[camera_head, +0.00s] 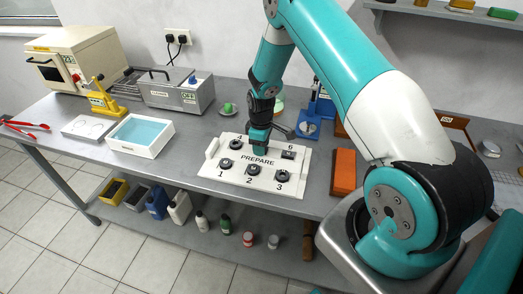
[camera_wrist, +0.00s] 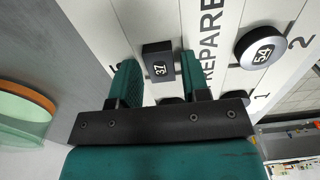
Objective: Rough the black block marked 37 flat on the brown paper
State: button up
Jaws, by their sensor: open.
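The black block marked 37 (camera_wrist: 158,62) is square and sits on the white PREPARE tray (camera_head: 212,168), by a partly hidden numeral. My gripper (camera_wrist: 160,80) is open, with one green finger on each side of the block in the wrist view. I cannot tell whether the fingers touch it or how far down they reach. In the head view my gripper (camera_head: 258,145) points down over the middle of the tray's back row and hides the block. An orange-brown rectangular surface (camera_head: 344,172) lies right of the tray; I cannot tell for certain that it is the brown paper.
A round black piece marked 54 (camera_wrist: 262,48) sits by numeral 2. Several other black pieces stand on the tray. A blue stand (camera_head: 308,127) is behind it, right. A white tub with blue inside (camera_head: 140,135) and a grey cleaner (camera_head: 176,92) stand left.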

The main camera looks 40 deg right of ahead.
jog(key=c, duration=0.7)
jog(key=shift+r+p, duration=1.65)
jog(key=shift+r, duration=0.9)
